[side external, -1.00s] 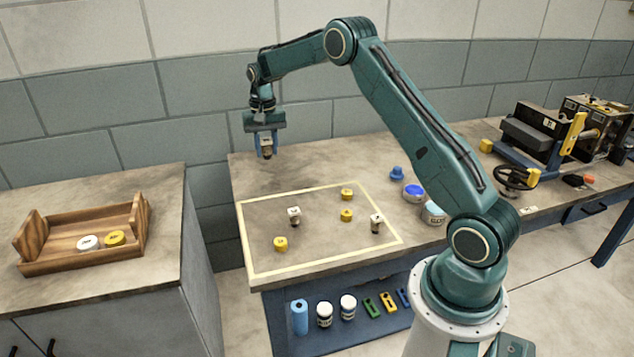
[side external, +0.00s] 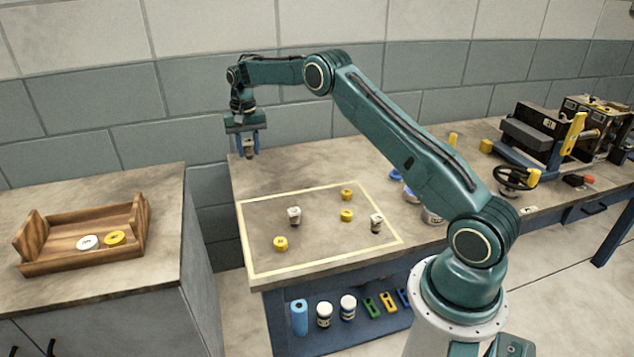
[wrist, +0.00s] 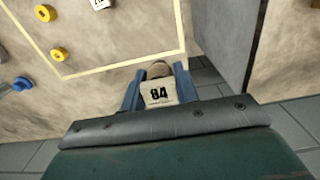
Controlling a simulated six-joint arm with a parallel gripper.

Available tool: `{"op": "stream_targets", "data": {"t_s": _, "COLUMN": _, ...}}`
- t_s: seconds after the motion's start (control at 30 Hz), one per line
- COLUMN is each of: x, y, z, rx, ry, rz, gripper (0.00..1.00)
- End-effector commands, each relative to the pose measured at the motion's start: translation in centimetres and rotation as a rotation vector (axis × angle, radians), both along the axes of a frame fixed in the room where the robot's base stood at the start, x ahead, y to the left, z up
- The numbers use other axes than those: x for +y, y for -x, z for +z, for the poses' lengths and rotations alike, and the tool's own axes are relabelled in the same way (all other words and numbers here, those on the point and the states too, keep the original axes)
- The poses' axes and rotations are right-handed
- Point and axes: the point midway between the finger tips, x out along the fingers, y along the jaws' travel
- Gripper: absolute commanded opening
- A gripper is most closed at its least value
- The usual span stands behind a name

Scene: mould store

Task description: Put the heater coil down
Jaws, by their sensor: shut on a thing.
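My gripper (side external: 247,150) is shut on the heater coil, a small piece with a pale top and a dark lower part. In the side view the coil (side external: 249,151) hangs upright at the far left corner of the workbench (side external: 330,165). In the wrist view floor tiles show around the fingers, so it is held near or past the bench edge. Whether it touches anything below cannot be told.
A pale-outlined area (side external: 262,274) on the bench holds yellow rings (side external: 280,243) and two pale-topped pieces (side external: 294,215). A wooden tray (side external: 60,267) with a white and a yellow ring stands on the left cabinet (side external: 150,262). A gap separates cabinet and bench. Machinery (side external: 540,135) stands at right.

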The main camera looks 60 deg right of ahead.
Motion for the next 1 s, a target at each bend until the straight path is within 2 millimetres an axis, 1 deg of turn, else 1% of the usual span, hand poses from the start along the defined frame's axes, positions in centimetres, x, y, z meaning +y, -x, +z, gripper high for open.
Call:
{"op": "stream_targets", "data": {"t_s": 0.17, "x": 0.0, "y": 0.1, "z": -2.3, "rx": 0.002, "ry": -0.001, "rz": 0.0, "gripper": 0.05}}
{"op": "stream_targets", "data": {"t_s": 0.7, "x": 0.0, "y": 0.1, "z": -12.5, "rx": 0.002, "ry": -0.001, "rz": 0.0, "gripper": 0.05}}
{"op": "stream_targets", "data": {"t_s": 0.83, "x": 0.0, "y": 0.1, "z": -14.2, "rx": 0.001, "ry": -0.001, "rz": 0.0, "gripper": 0.05}}
{"op": "stream_targets", "data": {"t_s": 1.0, "x": 0.0, "y": 0.0, "z": -15.0, "rx": -0.002, "ry": 0.001, "rz": 0.0, "gripper": 0.05}}
